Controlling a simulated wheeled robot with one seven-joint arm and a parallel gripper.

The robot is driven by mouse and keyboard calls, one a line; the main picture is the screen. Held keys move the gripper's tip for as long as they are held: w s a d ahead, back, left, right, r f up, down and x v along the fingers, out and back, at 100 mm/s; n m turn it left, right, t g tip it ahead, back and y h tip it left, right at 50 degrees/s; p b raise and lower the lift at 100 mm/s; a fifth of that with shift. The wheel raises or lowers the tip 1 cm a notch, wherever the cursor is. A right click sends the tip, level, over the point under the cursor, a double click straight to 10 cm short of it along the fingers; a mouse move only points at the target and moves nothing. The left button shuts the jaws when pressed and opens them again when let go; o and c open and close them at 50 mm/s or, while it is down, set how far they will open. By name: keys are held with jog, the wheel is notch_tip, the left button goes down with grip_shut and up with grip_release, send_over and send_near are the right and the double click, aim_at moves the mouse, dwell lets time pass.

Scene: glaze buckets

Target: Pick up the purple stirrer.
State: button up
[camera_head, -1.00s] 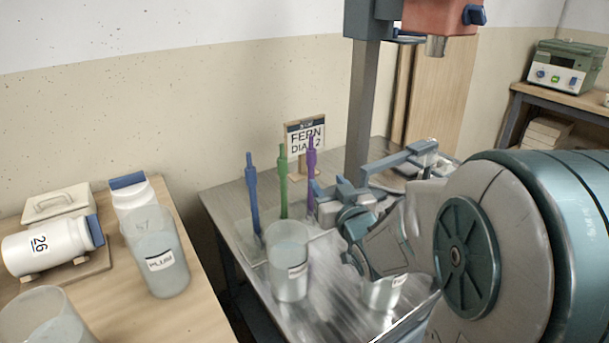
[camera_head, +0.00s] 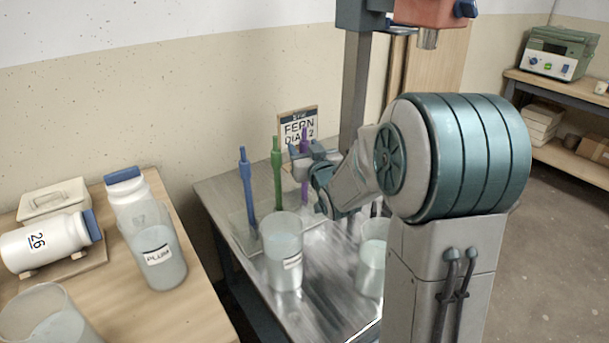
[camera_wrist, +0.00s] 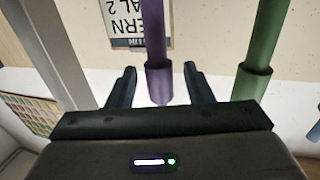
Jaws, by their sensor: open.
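The purple stirrer (camera_head: 304,143) stands upright at the right end of the row of stirrers on the metal table. My gripper (camera_head: 297,158) is at it in the head view and hides its middle. In the wrist view, the purple stirrer (camera_wrist: 158,75) passes between the two open fingers of my gripper (camera_wrist: 160,88), with a gap on each side. I cannot tell from this view how deep it sits between them. The green stirrer (camera_head: 277,170) stands just left of it, and also shows outside the fingers in the wrist view (camera_wrist: 258,70).
The blue stirrer (camera_head: 247,185) stands further left. Two clear buckets, one (camera_head: 284,262) in front of the stirrers and one (camera_head: 370,268) beside my arm, stand on the metal table (camera_head: 325,310). A sign (camera_head: 297,121) is behind. A grey post (camera_head: 353,85) rises close to my arm.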

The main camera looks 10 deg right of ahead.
jog(key=shift+w, duration=0.15)
grip_shut()
jog(key=shift+r, duration=0.1)
notch_tip(320, 180, up, 10)
jog(key=shift+r+p, duration=0.25)
jog(key=shift+p, duration=0.8)
notch_tip(320, 180, up, 8)
jog(key=p, duration=0.5)
